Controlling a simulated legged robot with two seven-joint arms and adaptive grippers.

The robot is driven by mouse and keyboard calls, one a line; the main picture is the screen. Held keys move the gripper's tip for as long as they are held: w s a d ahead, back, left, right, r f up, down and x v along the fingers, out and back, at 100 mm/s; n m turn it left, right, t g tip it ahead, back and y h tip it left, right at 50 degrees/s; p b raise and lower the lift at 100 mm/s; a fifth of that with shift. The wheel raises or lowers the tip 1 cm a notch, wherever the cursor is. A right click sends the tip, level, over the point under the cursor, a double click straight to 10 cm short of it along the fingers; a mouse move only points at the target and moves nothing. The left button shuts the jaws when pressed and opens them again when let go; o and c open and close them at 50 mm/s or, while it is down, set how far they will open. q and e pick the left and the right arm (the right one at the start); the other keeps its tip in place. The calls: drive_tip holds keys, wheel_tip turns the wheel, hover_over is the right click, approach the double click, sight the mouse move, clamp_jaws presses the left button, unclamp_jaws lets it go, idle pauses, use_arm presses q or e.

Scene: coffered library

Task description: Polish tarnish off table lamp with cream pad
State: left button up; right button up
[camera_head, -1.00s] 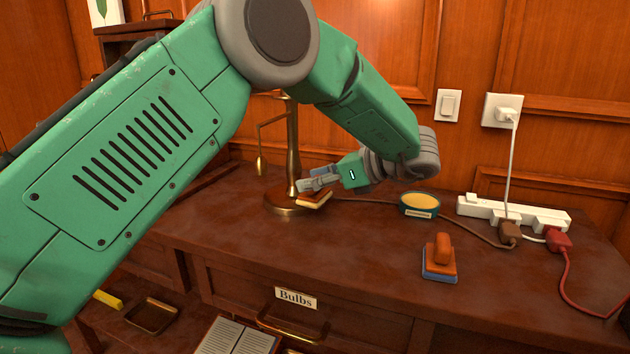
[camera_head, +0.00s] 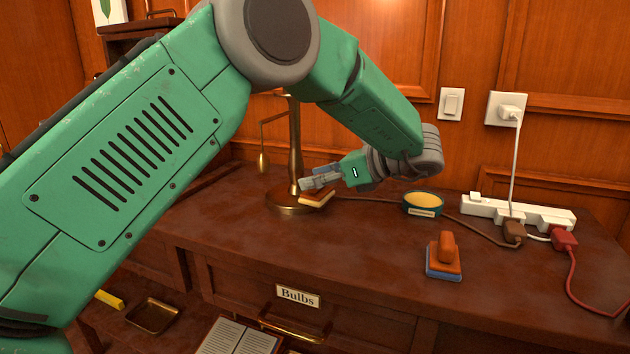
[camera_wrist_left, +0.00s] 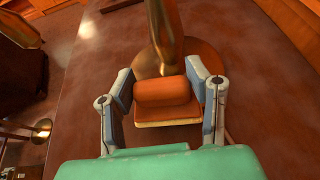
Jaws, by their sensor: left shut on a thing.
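The brass table lamp (camera_head: 295,140) stands upright at the back left of the desk, with a round base (camera_head: 285,208) and a hanging pull. Its upper part is hidden behind my arm. My left gripper (camera_head: 312,187) is shut on the orange handle of a pad (camera_head: 317,199) with a pale cream underside edge. The pad is at the right side of the lamp's base; I cannot tell whether it touches. In the left wrist view the gripper (camera_wrist_left: 166,88) has a finger on each side of the pad's handle (camera_wrist_left: 165,92), just in front of the lamp stem (camera_wrist_left: 163,35).
A round tin of yellowish cream (camera_head: 423,201) stands right of the gripper. An orange pad with a blue base (camera_head: 444,260) sits nearer the front. A white power strip (camera_head: 520,212) with plugs and cords lies at right. The desk (camera_head: 370,260) is clear at front centre.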

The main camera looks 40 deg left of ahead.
use_arm(q)
drive_tip(key=shift+w, duration=0.1)
drive_tip(key=shift+w+a, duration=0.1)
drive_tip(key=shift+w, duration=0.4)
idle(0.3)
drive_tip(key=d+r+p, duration=0.1)
drive_tip(key=d+r, duration=0.3)
drive_tip(key=r, duration=0.1)
drive_tip(key=shift+w, duration=0.25)
idle(0.7)
